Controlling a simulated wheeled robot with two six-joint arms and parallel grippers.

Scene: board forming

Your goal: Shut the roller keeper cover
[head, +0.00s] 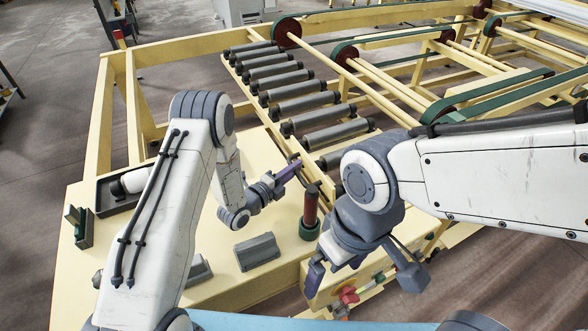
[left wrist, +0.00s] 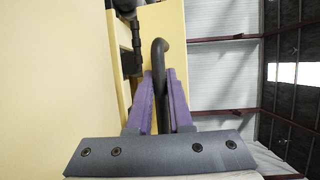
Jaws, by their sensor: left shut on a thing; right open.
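My left gripper (head: 294,168) reaches over the yellow table to the near end of the roller row. In the left wrist view its purple fingers (left wrist: 160,105) are shut on a dark curved handle (left wrist: 161,62), which stands up between them. The handle appears to belong to the roller keeper cover, but the cover's own shape is mostly hidden and its angle cannot be told. Grey rollers (head: 303,102) lie side by side in the yellow frame. My right gripper (head: 362,274) is open and empty at the table's front right, its fingers wide apart.
A red cylinder on a green base (head: 310,208) stands upright between my grippers. A grey block (head: 257,251) sits on the yellow table (head: 215,262). A dark tray (head: 112,203) and a green block (head: 82,228) are at the left. A red knob (head: 348,295) is on the front side.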

